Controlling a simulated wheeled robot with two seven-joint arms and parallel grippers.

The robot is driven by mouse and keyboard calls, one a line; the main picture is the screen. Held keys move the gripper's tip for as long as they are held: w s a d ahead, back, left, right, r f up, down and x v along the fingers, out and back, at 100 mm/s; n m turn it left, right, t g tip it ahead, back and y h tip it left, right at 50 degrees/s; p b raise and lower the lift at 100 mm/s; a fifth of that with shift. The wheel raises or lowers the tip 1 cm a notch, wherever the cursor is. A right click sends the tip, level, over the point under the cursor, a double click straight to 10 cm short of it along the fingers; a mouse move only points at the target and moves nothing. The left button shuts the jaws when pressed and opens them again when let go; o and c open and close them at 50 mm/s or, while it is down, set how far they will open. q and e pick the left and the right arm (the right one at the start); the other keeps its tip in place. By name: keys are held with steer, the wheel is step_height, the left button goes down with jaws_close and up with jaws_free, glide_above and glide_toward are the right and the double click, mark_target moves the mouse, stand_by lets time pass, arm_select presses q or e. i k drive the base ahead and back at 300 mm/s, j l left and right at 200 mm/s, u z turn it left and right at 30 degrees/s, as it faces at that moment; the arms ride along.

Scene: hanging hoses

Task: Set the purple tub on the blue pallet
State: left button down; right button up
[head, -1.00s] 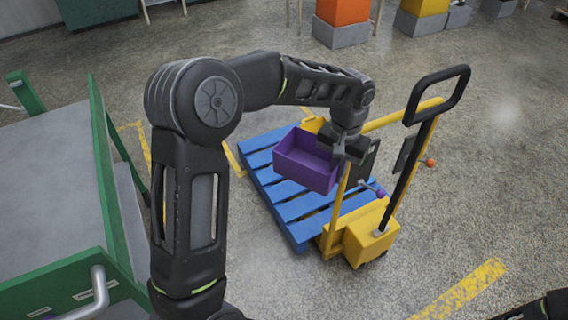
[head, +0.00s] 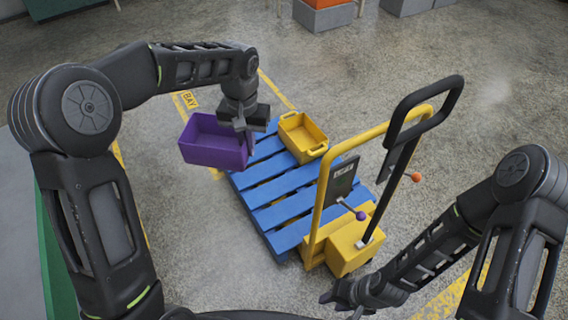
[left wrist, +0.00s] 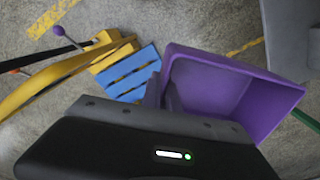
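The purple tub (head: 214,146) is an open, empty box held in the air by my left gripper (head: 243,122), which is shut on its right wall. In the head view the tub appears over the left edge of the blue pallet (head: 282,216). In the left wrist view the tub (left wrist: 232,92) hangs beyond the fingers (left wrist: 163,92), with part of the pallet (left wrist: 133,76) to its left. My right gripper (head: 345,296) is low at the bottom of the head view, in front of the yellow truck; its fingers are too small and dark to read.
A yellow tub (head: 303,136) sits on the far part of the pallet. A yellow pallet truck (head: 345,245) with a tall black handle (head: 424,104) stands at the pallet's near right end. The pallet's slats left of the truck are bare.

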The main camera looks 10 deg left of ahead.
mark_target(299, 205)
steer(key=i+j+z, duration=0.3)
steer(key=z, duration=0.2)
steer(key=i+j+z, duration=0.2)
steer(key=j+z, duration=0.25)
steer(key=i+j+z, duration=0.2)
steer(key=j+z, duration=0.3)
steer(key=l, duration=0.15)
